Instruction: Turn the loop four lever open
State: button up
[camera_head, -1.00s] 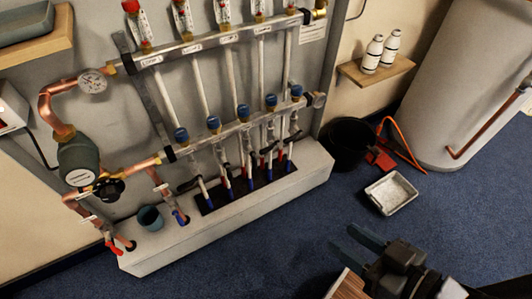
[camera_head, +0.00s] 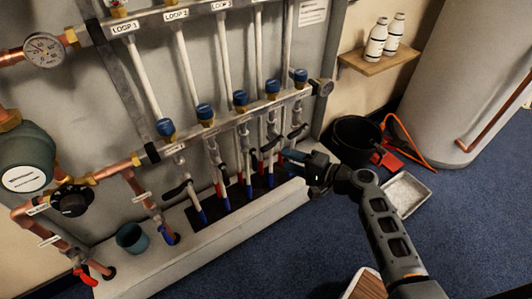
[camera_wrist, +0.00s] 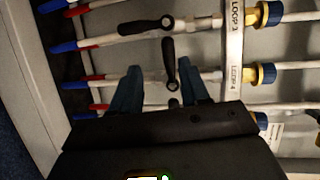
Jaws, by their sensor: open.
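The loop four lever (camera_wrist: 169,60) is a black handle on the white pipe beside the LOOP 4 label (camera_wrist: 233,78) in the wrist view. Its handle lies crosswise to its pipe. My gripper (camera_wrist: 160,80) is open, its two blue fingers on either side of the lever's lower end; I cannot tell whether they touch it. In the head view my gripper (camera_head: 287,156) is at the right end of the lever row, in front of the pipes. There the loop four lever (camera_head: 272,144) is small and lies close to the fingers.
The loop 3 lever (camera_wrist: 142,28) lies along its pipe, close beside loop four. Other pipes with red and blue ends run alongside. A black bucket (camera_head: 352,140) and white tray (camera_head: 410,193) stand on the floor at right. A blue-grey cup (camera_head: 131,238) stands on the ledge.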

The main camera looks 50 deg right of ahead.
aim_at(271, 148)
jog(key=w, duration=0.4)
jog(key=w+b, duration=0.1)
jog(key=w, duration=0.3)
jog(key=shift+w+d+f, duration=0.1)
jog(key=shift+w+f, duration=0.1)
jog(key=shift+w, duration=0.1)
grip_shut()
dwell(0.4)
